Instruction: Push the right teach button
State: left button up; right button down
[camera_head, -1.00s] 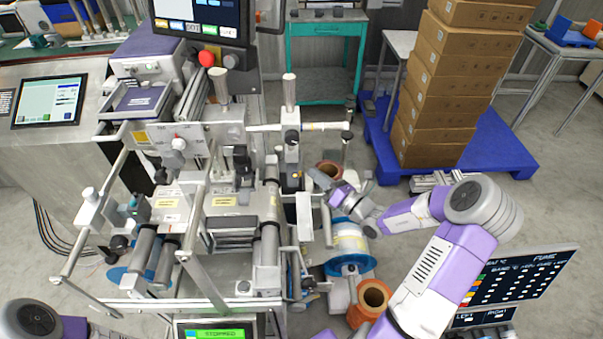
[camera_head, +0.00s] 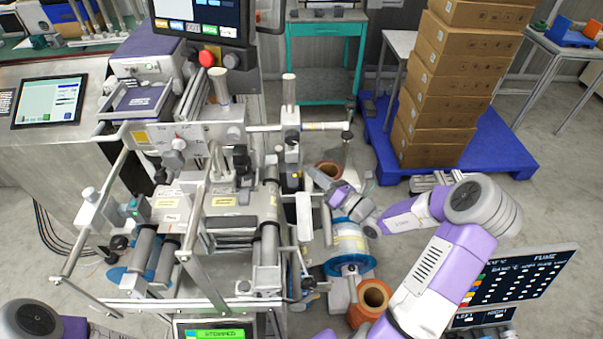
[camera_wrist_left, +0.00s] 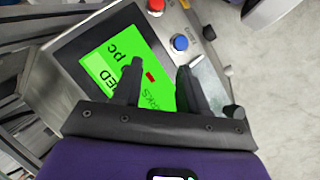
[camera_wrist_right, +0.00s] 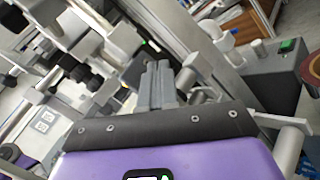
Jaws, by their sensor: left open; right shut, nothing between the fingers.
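My right gripper (camera_head: 322,180) reaches in from the right to the machine's right-hand post in the head view. In the right wrist view its fingers (camera_wrist_right: 158,70) are together and empty, pointing at grey and white machine parts. A small box with a yellow spot (camera_head: 295,175) sits on that post, close to the fingertips. I cannot make out a button marked teach, nor whether the fingers touch anything. In the left wrist view my left gripper (camera_wrist_left: 160,75) is open and empty in front of a green-lit screen (camera_wrist_left: 125,70).
A blue reel (camera_head: 350,240) and an orange-brown core (camera_head: 373,295) are below my right gripper. A dark panel (camera_head: 520,285) stands at lower right. Stacked cartons (camera_head: 445,90) stand on a blue pallet (camera_head: 485,145) behind. A blue button (camera_wrist_left: 180,43) is beside the green-lit screen.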

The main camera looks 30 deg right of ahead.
pick_arm(q)
jog(key=shift+r, duration=0.1)
pick_arm(e)
jog(key=shift+a, duration=0.1)
dwell(0.6)
pick_arm(q)
jog(key=shift+r+p, duration=0.25)
jog(key=shift+p, duration=0.15)
pick_arm(e)
jog(key=shift+w+a, duration=0.2)
jog(key=shift+a, duration=0.1)
pick_arm(q)
jog(key=shift+r, duration=0.15)
pick_arm(e)
jog(key=shift+w+a, duration=0.15)
jog(key=shift+a, duration=0.15)
pick_arm(q)
jog(key=shift+r, duration=0.15)
pick_arm(e)
jog(key=shift+d, duration=0.1)
pick_arm(q)
jog(key=shift+r+p, duration=0.4)
jog(key=shift+p, duration=0.3)
pick_arm(e)
jog(key=shift+s+d, duration=0.35)
jog(key=shift+d, duration=0.25)
